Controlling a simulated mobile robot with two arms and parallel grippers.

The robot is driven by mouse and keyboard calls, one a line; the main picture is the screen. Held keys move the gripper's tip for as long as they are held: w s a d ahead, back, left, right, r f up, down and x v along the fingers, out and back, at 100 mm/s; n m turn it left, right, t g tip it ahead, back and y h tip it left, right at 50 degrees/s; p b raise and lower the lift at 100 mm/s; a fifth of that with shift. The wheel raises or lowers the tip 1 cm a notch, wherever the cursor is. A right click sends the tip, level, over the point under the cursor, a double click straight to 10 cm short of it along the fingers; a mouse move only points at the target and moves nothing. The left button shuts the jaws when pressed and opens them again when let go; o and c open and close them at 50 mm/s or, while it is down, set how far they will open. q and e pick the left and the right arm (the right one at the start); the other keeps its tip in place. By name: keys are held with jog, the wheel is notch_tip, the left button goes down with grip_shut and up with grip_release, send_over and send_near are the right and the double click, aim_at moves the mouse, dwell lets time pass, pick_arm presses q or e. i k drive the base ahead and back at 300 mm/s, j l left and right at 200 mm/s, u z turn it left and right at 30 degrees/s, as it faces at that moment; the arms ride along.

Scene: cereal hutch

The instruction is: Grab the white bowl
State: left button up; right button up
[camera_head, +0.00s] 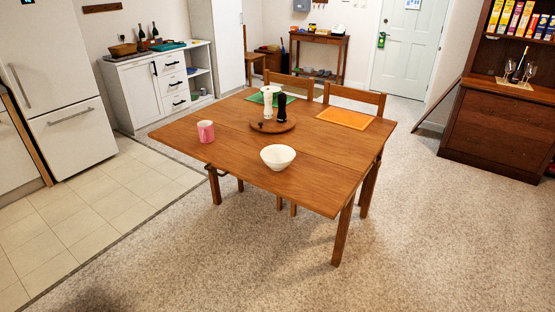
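The white bowl (278,157) stands upright on the wooden table (315,185), near the table's front edge. It looks empty from here. Neither of my grippers shows in the head view, so I cannot see whether they are open or shut.
A pink mug (205,131) stands left of the bowl. Behind it, a round wooden board (257,128) holds a white mill (267,102) and a black mill (281,107). A green placemat (258,98) and an orange placemat (345,118) lie at the back. Carpet (240,260) in front is clear.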

aim_at(279, 157)
jog(key=i+l+u, duration=0.45)
jog(key=i+l, duration=0.35)
